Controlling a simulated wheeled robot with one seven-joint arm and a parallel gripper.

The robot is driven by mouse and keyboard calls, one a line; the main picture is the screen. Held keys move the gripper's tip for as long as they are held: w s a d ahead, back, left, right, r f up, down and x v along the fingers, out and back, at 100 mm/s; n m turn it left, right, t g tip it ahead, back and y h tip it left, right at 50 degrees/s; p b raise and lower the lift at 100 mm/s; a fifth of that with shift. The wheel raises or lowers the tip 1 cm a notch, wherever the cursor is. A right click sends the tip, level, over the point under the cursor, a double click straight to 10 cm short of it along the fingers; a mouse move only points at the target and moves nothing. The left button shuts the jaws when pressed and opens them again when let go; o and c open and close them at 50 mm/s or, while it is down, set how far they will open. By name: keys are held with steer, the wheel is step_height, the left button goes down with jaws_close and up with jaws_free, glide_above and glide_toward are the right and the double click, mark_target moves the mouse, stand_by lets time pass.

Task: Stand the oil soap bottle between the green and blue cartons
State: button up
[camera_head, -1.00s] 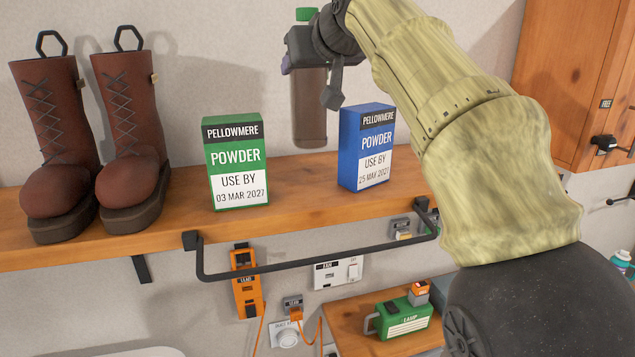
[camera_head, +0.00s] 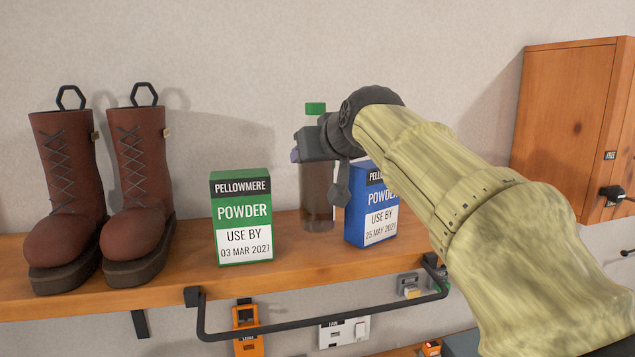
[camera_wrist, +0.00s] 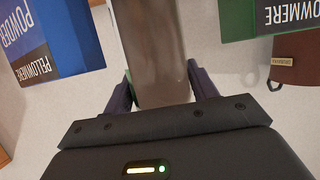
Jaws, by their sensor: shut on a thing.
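The oil soap bottle (camera_head: 317,200) is upright, brownish and see-through with a green cap. My gripper (camera_head: 312,146) is shut on its upper part; the wrist view also shows the bottle (camera_wrist: 155,50) between the two fingers (camera_wrist: 155,92). The green carton (camera_head: 241,217) stands on the shelf to the left of the bottle. The blue carton (camera_head: 372,208) stands close on its right, partly behind my arm. The bottle's base appears at shelf level towards the back; I cannot tell whether it touches the shelf.
The wooden shelf (camera_head: 180,262) has a black rail (camera_head: 320,327) along its front. Brown boots (camera_head: 145,205) stand on the left. A wooden cabinet (camera_head: 570,120) hangs at the right. Shelf room is free between the boots and the green carton.

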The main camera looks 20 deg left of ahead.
mark_target(317, 178)
steer(key=shift+f, duration=0.2)
steer(key=shift+f, duration=1.95)
steer(key=o, duration=1.4)
steer(key=shift+f, duration=0.1)
steer(key=b+v, duration=0.4)
steer(key=v, duration=0.8)
steer(key=shift+s, duration=0.1)
